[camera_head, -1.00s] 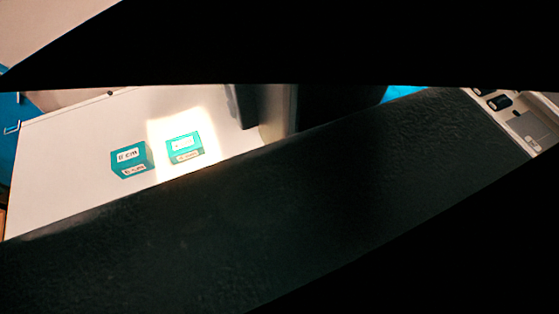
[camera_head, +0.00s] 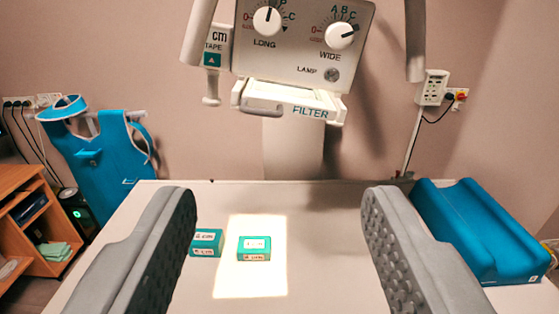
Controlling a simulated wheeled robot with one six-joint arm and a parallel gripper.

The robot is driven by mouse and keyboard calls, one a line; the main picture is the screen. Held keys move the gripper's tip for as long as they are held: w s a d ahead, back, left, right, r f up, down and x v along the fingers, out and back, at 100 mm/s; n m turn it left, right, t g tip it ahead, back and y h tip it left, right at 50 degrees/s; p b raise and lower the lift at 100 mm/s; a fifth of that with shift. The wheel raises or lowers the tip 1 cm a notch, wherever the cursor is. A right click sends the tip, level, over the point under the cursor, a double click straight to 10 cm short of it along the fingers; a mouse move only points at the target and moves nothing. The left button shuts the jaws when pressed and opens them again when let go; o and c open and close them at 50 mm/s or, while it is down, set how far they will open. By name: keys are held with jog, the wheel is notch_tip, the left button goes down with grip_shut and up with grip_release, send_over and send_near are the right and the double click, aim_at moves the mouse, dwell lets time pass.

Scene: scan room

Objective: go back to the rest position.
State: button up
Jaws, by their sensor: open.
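My gripper (camera_head: 278,232) is open and empty. Its two grey fingers with dimpled pads stand wide apart at the left and right of the view. Beyond and between them is the white table (camera_head: 330,240). Two teal blocks with white labels lie on it. One block (camera_head: 254,248) sits in a bright patch of light. The other block (camera_head: 207,241) is just left of it, partly hidden by the left finger. Neither block is held.
The scanner head (camera_head: 300,45) with its dials and filter tray (camera_head: 290,102) hangs over the table's far side. A blue cushion (camera_head: 480,230) lies at the right. A blue apron (camera_head: 100,150) and wooden desk (camera_head: 30,220) are at the left.

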jog(key=s+f, duration=1.3)
jog(key=f, duration=0.3)
jog(key=s+f, duration=1.4)
jog(key=f, duration=0.3)
jog(key=shift+s+f, duration=0.3)
